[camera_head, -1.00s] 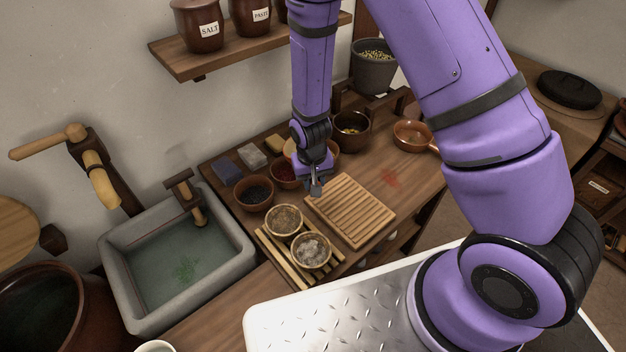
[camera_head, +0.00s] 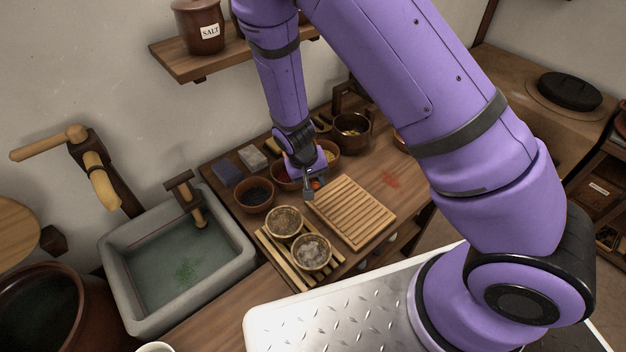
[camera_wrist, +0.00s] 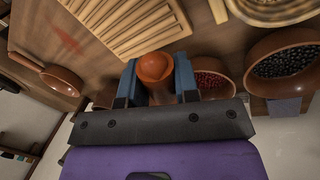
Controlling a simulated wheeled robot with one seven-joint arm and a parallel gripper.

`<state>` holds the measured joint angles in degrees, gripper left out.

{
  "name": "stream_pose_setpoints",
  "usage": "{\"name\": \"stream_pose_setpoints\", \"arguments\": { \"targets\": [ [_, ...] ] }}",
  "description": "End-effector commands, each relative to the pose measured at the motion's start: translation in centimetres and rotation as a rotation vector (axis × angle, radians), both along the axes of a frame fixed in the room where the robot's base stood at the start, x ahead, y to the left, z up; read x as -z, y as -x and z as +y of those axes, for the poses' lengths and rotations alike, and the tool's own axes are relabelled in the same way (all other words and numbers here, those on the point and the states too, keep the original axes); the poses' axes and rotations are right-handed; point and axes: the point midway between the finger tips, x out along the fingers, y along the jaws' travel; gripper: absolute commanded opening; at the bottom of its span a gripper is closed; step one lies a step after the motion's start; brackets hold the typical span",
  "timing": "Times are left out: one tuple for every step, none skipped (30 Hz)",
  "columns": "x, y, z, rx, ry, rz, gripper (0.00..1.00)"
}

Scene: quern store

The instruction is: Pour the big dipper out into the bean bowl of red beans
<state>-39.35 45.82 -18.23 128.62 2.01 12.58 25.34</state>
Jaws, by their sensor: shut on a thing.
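My gripper (camera_wrist: 158,84) is shut on an orange-brown rounded thing (camera_wrist: 155,67), which I take to be the big dipper. In the head view only a small orange bit of the dipper (camera_head: 316,184) shows beside my gripper (camera_head: 308,186); its contents cannot be seen. The bean bowl of red beans (camera_head: 283,184) is partly hidden behind my gripper in the head view. In the wrist view the bean bowl (camera_wrist: 228,82) is just right of the gripper, with red beans in it. The dipper appears beside this bowl; its height above the table is unclear.
A bowl of dark beans (camera_head: 255,204) stands left of the red beans. A slatted wooden board (camera_head: 351,212) lies right. Two small bowls stand on a slatted rack (camera_head: 290,277) in front. A yellow-filled bowl (camera_head: 329,149) and brown pot (camera_head: 352,134) stand behind. The sink (camera_head: 118,272) is left.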

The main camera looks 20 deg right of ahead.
Motion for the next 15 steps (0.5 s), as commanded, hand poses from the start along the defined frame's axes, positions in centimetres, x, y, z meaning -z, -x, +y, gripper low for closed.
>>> {"name": "stream_pose_setpoints", "arguments": {
  "targets": [
    [-0.03, 0.00, 0.11, -0.002, 0.011, -0.001, 0.01],
    [-0.06, -0.01, 0.12, -0.003, 0.018, -0.001, 0.01],
    [-0.09, -0.02, 0.12, -0.003, 0.027, -0.001, 0.01],
    [-0.12, -0.03, 0.16, -0.003, 0.034, -0.001, 0.01],
    [-0.13, -0.02, 0.19, -0.004, 0.041, -0.002, 0.01],
    [-0.13, -0.03, 0.15, -0.002, 0.052, -0.001, 0.01],
    [-0.13, 0.00, 0.17, -0.001, 0.059, 0.000, 0.01],
    [-0.15, 0.02, 0.21, -0.002, 0.067, 0.000, 0.01],
    [-0.19, 0.00, 0.20, -0.002, 0.077, 0.001, 0.01],
    [-0.23, -0.01, 0.20, -0.002, 0.085, 0.000, 0.01],
    [-0.25, 0.00, 0.25, -0.002, 0.092, -0.001, 0.01],
    [-0.29, 0.01, 0.27, -0.002, 0.102, -0.001, 0.01],
    [-0.32, 0.00, 0.24, -0.001, 0.110, -0.001, 0.01],
    [-0.36, 0.00, 0.27, -0.001, 0.118, -0.001, 0.01],
    [-0.35, 0.01, 0.30, -0.003, 0.130, -0.001, 0.01]
  ]
}}
